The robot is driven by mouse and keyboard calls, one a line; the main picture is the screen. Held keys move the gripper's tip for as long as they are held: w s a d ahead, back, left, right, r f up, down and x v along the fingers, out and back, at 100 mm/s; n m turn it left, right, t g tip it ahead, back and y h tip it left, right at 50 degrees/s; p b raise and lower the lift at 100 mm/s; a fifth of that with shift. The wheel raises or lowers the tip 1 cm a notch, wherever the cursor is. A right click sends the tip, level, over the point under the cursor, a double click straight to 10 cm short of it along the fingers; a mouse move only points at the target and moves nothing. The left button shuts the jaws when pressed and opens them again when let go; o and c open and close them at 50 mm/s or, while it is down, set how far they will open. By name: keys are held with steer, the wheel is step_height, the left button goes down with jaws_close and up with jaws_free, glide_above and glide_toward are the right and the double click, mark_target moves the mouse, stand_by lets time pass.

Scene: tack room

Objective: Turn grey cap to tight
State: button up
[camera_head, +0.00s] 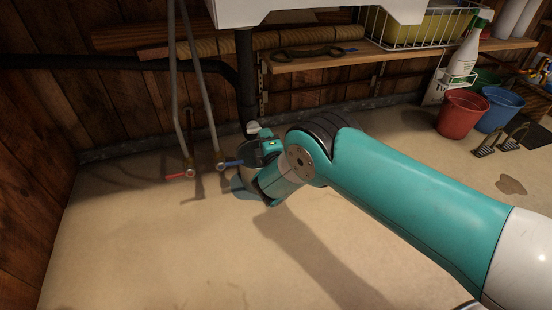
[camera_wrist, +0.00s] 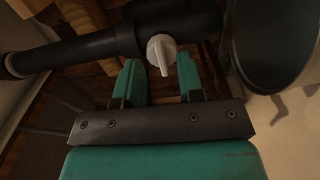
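The grey cap (camera_wrist: 161,52) is a pale knob with a flat, raised wing, set on a black pipe fitting (camera_wrist: 128,35) in the wrist view. The wing is nearly upright in that picture, tilted slightly. My gripper (camera_wrist: 158,68) is open, with one teal finger on each side below the cap. I see no clear contact between the fingers and the cap. In the head view my gripper (camera_head: 262,150) is at the foot of the black drain pipe (camera_head: 245,80). A small pale piece (camera_head: 253,128) there seems to be the cap; my fingers are mostly hidden.
Grey supply hoses hang left of my gripper, with a red-handled valve (camera_head: 178,176) and a blue-handled valve (camera_head: 231,163) close by. A white basin (camera_head: 320,10) is above. A wide black cylinder (camera_wrist: 270,45) is close on the right. Buckets (camera_head: 463,113) stand at the right.

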steer(key=p+v, duration=1.4)
steer(key=p, duration=0.1)
